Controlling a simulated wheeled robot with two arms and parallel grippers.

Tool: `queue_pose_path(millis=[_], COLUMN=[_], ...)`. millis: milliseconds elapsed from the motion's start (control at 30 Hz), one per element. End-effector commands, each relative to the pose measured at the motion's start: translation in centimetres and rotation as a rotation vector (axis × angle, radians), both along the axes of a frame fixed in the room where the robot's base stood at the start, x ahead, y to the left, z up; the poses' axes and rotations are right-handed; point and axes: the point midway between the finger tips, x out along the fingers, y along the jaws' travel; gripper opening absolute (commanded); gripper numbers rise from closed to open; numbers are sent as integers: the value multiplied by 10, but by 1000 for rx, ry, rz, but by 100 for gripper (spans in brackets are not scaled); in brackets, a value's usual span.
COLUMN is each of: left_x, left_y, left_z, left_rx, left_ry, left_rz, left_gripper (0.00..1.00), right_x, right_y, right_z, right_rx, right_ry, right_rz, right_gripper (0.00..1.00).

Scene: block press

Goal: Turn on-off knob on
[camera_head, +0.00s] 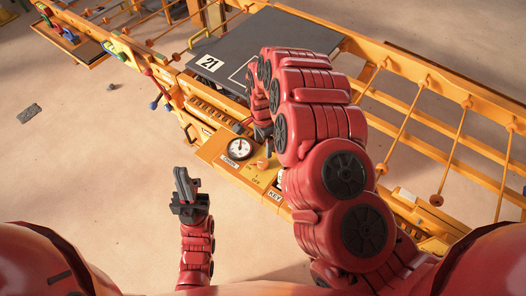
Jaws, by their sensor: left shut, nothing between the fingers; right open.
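The orange control panel (226,164) is in the middle of the head view, with a round white gauge (239,148) on it. A small orange knob (262,163) sits right of the gauge, above small lettering that seems to read OFF. Which way the knob is set is too small to tell. My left gripper (184,184) is shut and empty, left of the panel and apart from it. My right arm reaches over the panel's right side. My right gripper (262,132) is a small dark part above the gauge and knob, open and mostly hidden by its arm.
A dark grey plate marked 21 (235,62) lies on the orange machine behind the panel. Orange rails (440,95) run off to the right. Levers with coloured ends (158,88) stand at the left. A KEY label (274,195) is partly covered by my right arm. The sandy floor at left is mostly clear.

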Motion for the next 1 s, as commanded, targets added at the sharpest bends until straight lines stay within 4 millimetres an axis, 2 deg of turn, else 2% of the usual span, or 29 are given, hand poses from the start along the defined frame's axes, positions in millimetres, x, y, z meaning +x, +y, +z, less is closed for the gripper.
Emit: queue_pose_path(millis=[33, 100, 300, 1000], left_x=[0, 0, 0, 0], left_y=[0, 0, 0, 0], left_z=[17, 32, 53, 57], left_rx=[0, 0, 0, 0], left_ry=[1, -1, 0, 0], left_rz=[0, 0, 0, 0], left_gripper=[0, 0, 0, 0], right_x=[2, 1, 1, 1], right_y=[0, 0, 0, 0], right_z=[21, 35, 55, 59], right_rx=[1, -1, 0, 0], right_ry=[-4, -3, -1, -1], right_rz=[1, 2, 1, 0], right_gripper=[83, 83, 83, 83])
